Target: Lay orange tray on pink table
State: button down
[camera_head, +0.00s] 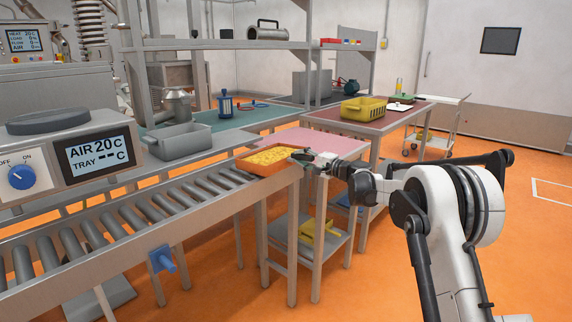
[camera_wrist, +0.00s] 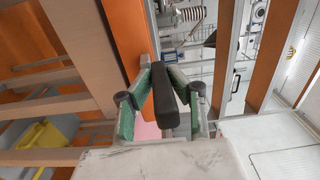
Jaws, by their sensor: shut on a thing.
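The orange tray (camera_head: 262,169), filled with yellow pieces, is at the right end of the roller conveyor, beside the near left part of the pink table (camera_head: 318,142). I cannot tell whether it rests on the rollers or is held just above them. My gripper (camera_head: 303,159) is at the tray's right end and shut on it. In the wrist view, my gripper's green-sided fingers (camera_wrist: 160,103) close around a dark bar, with an orange wall of the tray (camera_wrist: 125,35) beyond. A small patch of the pink table (camera_wrist: 149,131) shows between the fingers.
The pink tabletop looks clear. A grey bin (camera_head: 180,142) stands behind the conveyor (camera_head: 120,228). A yellow crate (camera_head: 363,109) stands on the table behind right. A yellow object (camera_head: 318,231) lies on the shelf below the pink top. A metal shelf rack rises behind.

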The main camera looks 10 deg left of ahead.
jog(key=b+v, duration=0.1)
jog(key=v, duration=1.3)
jog(key=shift+s+d, duration=0.2)
jog(key=shift+d, duration=0.15)
jog(key=shift+r, duration=0.15)
